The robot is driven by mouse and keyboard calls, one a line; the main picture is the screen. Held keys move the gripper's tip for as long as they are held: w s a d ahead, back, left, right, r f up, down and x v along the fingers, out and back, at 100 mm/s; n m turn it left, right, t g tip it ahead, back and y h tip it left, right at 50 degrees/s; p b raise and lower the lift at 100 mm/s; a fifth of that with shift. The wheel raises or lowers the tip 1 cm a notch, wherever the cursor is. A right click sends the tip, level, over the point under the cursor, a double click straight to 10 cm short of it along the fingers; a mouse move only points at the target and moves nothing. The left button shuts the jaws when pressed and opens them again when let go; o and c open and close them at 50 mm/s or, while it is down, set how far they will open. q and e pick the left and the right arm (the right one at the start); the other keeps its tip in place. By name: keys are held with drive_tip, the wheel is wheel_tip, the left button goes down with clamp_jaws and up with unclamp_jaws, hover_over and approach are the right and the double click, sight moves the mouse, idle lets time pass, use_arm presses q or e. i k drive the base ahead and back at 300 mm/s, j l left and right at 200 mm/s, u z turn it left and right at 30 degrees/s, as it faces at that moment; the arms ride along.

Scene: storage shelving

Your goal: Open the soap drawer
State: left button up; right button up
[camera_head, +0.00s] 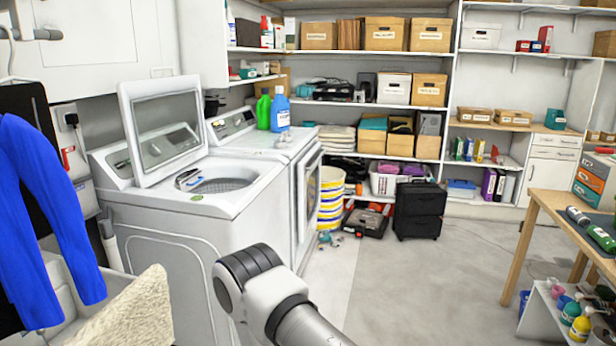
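A white top-loading washer (175,245) stands at the left with its lid (165,118) raised and its metal drum (225,186) exposed. A small dark and light part (188,178) sits at the left rim of the drum opening; I cannot tell if it is the soap drawer. No soap drawer can be made out clearly. Part of my arm reaches up at the bottom middle, in front of the washer's right side. Neither gripper shows.
Green (263,109) and blue (280,110) bottles stand on the front-loading machine. Blue clothing (45,215) hangs at the left. A striped bucket (331,198) and black case (419,209) stand on the floor. A wooden table (548,205) is at the right. The middle floor is clear.

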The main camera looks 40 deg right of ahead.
sight(187, 182)
drive_tip(key=z, duration=0.75)
drive_tip(key=i+l, duration=0.35)
drive_tip(key=i+l+u, duration=0.1)
drive_tip(key=i+l, duration=0.2)
drive_tip(key=l, duration=0.25)
drive_tip(key=i+l+u, duration=0.1)
drive_tip(key=i+l, duration=0.25)
drive_tip(key=l, duration=0.1)
